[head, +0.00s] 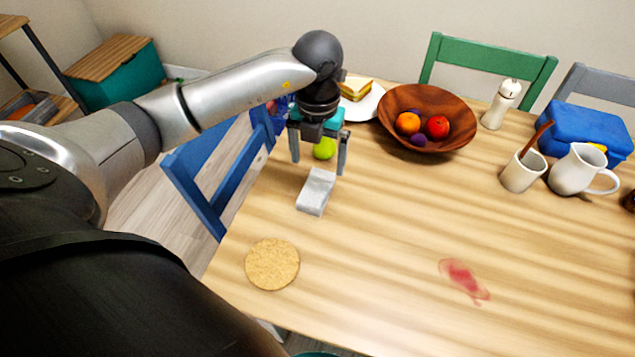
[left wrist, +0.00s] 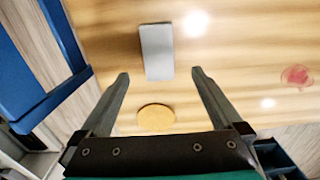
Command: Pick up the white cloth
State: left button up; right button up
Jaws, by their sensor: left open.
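The white cloth (head: 315,192) is a small folded, greyish-white strip lying on the wooden table near its left edge. It also shows in the left wrist view (left wrist: 157,52), beyond and between the fingertips. My left gripper (head: 319,168) is open and empty, pointing down above the table just behind the cloth in the head view. Its two fingers also frame the lower part of the left wrist view (left wrist: 160,76). The fingers do not appear to touch the cloth. My right gripper is not in view.
A green apple or ball (head: 325,148) shows between the left fingers. A round cork mat (head: 272,264) lies nearer. A wooden fruit bowl (head: 458,140) stands right of the gripper, and a blue chair (head: 200,175) stands left. A red stain (head: 463,279) marks the otherwise clear table middle.

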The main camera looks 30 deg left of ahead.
aim_at(317, 187)
pick_arm(q)
notch_tip(317, 187, down, 4)
jog(key=shift+r, duration=0.25)
jog(key=shift+f+b, duration=0.15)
jog(key=shift+b, duration=0.15)
jog(key=shift+f, duration=0.2)
notch_tip(317, 187, down, 5)
jog(key=shift+a+r+b, duration=0.15)
jog(key=shift+b, duration=0.55)
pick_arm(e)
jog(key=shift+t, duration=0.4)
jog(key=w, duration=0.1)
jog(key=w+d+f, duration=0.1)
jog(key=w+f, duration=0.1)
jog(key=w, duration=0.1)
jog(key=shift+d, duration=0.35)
pick_arm(q)
jog(key=shift+c, duration=0.2)
jog(key=shift+c, duration=0.7)
jog(key=shift+r, duration=0.1)
jog(key=c, duration=1.1)
jog(key=shift+c, duration=0.2)
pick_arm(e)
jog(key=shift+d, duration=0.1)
